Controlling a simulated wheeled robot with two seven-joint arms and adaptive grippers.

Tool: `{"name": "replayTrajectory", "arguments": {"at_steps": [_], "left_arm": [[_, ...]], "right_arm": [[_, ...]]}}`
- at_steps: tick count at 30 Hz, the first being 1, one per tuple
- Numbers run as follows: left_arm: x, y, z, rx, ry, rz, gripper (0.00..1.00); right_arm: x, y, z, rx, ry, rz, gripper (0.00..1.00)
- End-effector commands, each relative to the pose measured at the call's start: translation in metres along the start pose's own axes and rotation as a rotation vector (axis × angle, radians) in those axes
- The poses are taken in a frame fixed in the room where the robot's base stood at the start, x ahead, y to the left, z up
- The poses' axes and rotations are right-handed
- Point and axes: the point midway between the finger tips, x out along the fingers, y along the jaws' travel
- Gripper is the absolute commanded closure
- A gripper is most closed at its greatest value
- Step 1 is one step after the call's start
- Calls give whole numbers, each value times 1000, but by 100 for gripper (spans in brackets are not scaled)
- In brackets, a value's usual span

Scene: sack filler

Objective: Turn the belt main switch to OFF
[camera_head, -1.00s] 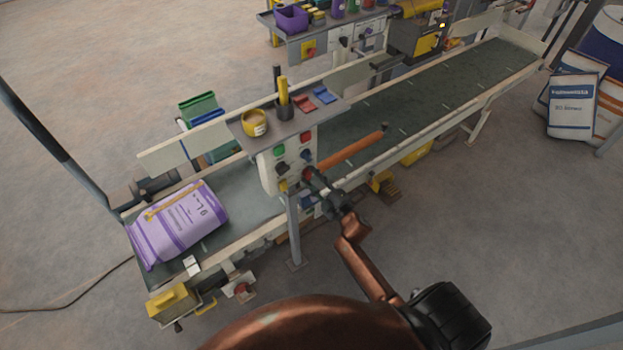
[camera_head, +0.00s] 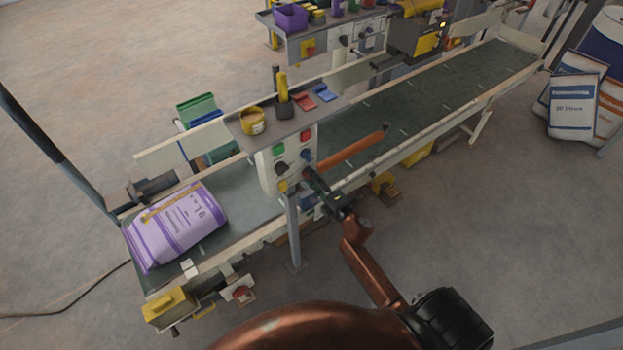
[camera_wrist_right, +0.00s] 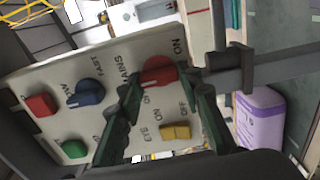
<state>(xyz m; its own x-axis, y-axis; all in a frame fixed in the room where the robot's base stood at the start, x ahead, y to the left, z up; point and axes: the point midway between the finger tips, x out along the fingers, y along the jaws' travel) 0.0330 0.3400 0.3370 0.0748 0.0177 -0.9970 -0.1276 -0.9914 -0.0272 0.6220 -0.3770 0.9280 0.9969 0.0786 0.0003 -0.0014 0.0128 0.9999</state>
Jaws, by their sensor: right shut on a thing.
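The belt main switch is a red knob (camera_wrist_right: 158,72) marked MAINS on a pale control panel (camera_wrist_right: 95,65). In the right wrist view, ON is printed above right of it and a partly hidden OFF below left. My right gripper (camera_wrist_right: 167,97) is shut on this knob, its fingers on either side. In the head view, my right gripper (camera_head: 313,180) is at the panel's lower right and hides most of the knob. I cannot tell exactly which mark the knob points to. My left gripper is not in view.
Close by on the panel are a blue knob (camera_wrist_right: 86,93), a yellow switch (camera_wrist_right: 175,131), a red button (camera_wrist_right: 40,105) and a green button (camera_wrist_right: 73,148). A purple sack (camera_head: 178,228) lies on the belt (camera_head: 415,100).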

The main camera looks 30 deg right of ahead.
Motion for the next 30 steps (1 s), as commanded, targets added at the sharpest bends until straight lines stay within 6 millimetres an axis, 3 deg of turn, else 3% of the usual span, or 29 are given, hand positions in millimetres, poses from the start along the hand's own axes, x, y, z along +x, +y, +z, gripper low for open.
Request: {"name": "replayTrajectory", "arguments": {"at_steps": [9, 10, 17, 26, 30], "left_arm": [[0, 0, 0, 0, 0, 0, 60], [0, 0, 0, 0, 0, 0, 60], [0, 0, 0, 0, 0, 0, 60], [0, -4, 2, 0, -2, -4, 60], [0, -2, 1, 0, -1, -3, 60]], "right_arm": [[0, 0, 1, -5, -1, -1, 91], [0, 0, 1, -5, -1, -1, 66], [0, 0, 0, -4, -1, -1, 50], [-1, 0, 0, -2, 0, -1, 49], [-13, -2, 1, -2, -1, -3, 49]]}}
